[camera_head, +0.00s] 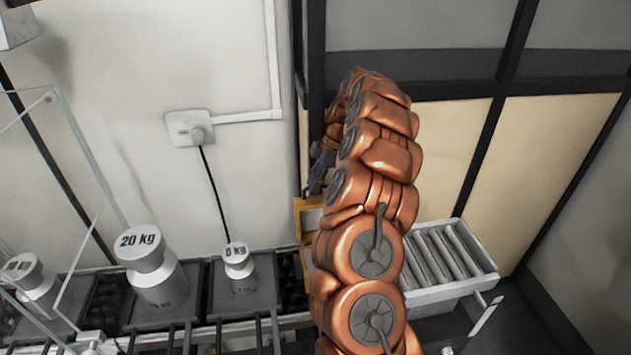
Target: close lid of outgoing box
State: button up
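A yellow-brown wooden box (307,214) shows only as a narrow strip at the left side of my orange arm, at the end of the line of tables. The arm hides most of it, and I cannot make out its lid or whether it is open. My gripper (319,172) seems to be the small dark part just above the box, left of the arm. It is mostly hidden, and its fingers cannot be made out. I cannot tell whether it touches the box.
A 20 kg weight (158,278) and a smaller weight (239,268) stand on dark trays at the left. Another weight (33,283) is at the far left. A roller conveyor (442,256) lies right of my arm. A wall socket with a cable (190,128) is behind.

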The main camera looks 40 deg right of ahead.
grip_shut()
jog(key=shift+d, duration=0.1)
